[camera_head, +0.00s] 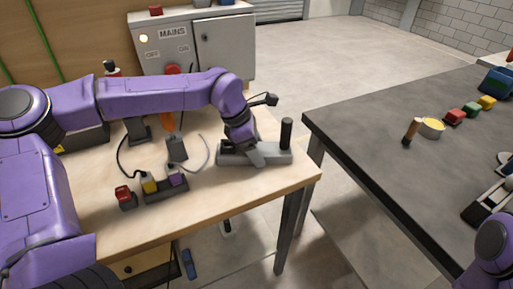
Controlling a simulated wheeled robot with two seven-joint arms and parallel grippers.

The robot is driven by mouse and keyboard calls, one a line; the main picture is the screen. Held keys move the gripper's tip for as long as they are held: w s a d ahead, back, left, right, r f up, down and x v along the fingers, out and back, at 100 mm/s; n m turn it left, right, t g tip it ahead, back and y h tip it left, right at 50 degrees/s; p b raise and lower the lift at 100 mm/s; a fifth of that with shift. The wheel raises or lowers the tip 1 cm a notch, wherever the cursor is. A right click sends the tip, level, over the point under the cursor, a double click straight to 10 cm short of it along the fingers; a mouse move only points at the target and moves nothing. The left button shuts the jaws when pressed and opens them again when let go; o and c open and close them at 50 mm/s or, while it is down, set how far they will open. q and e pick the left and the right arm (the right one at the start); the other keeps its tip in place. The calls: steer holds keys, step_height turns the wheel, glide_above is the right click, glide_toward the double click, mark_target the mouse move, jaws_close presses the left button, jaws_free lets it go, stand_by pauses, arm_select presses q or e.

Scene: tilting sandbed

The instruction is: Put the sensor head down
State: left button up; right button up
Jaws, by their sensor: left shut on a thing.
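My left arm reaches in from the left over the wooden table (225,205).
A dark box (177,148) with loose cables, a small holder (166,191) with yellow and purple pieces and a red-topped block (125,199) stand left of the base. The MAINS cabinet (224,50) is behind. A gap separates the dark table (370,150), bearing coloured blocks (470,109).

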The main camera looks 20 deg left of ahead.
arm_select(q)
steer(key=shift+s, duration=0.1)
steer(key=o, duration=1.2)
steer(key=shift+f, duration=0.1)
steer(key=shift+r, duration=0.3)
steer(key=v, duration=1.1)
steer(key=shift+s+a+r, duration=0.1)
steer(key=shift+a+r, duration=0.1)
steer(key=shift+r, duration=0.15)
